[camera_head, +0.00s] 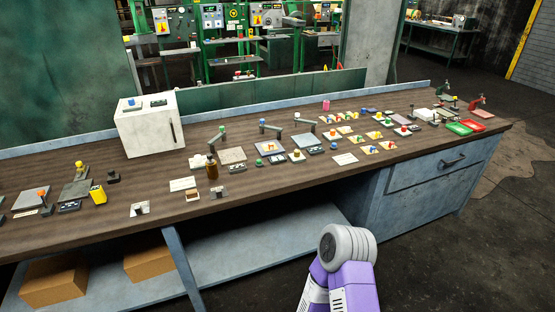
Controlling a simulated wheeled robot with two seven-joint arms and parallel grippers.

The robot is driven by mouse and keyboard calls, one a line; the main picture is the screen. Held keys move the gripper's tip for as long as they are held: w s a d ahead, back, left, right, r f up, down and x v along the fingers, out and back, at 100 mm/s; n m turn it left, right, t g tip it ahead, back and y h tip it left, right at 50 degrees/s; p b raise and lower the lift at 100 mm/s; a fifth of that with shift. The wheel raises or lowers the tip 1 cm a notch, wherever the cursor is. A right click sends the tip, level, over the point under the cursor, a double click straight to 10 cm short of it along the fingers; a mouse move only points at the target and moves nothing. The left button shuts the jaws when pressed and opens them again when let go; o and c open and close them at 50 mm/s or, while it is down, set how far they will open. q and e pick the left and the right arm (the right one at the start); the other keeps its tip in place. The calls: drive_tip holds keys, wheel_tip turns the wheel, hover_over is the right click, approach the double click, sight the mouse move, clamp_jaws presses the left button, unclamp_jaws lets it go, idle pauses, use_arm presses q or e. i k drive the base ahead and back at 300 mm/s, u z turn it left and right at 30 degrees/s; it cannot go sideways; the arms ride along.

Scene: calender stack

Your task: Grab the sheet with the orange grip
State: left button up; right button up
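A flat grey sheet (27,201) with an orange grip (41,193) lies at the far left of the workbench. Neither gripper shows in the head view. A purple and grey arm part of mine (345,265) is at the bottom, in front of the bench and apart from both plates.
The wooden bench top (130,180) holds a white box (148,124), a brown bottle (211,169), a yellow device (98,194) and several small plates with coloured knobs. Red and green trays (466,127) are at the right end. Cardboard boxes (54,281) sit on the lower shelf.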

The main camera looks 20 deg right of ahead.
sight(272, 147)
drive_tip(key=z, duration=2.2)
drive_tip(key=i, duration=1.75)
drive_tip(key=u, duration=1.75)
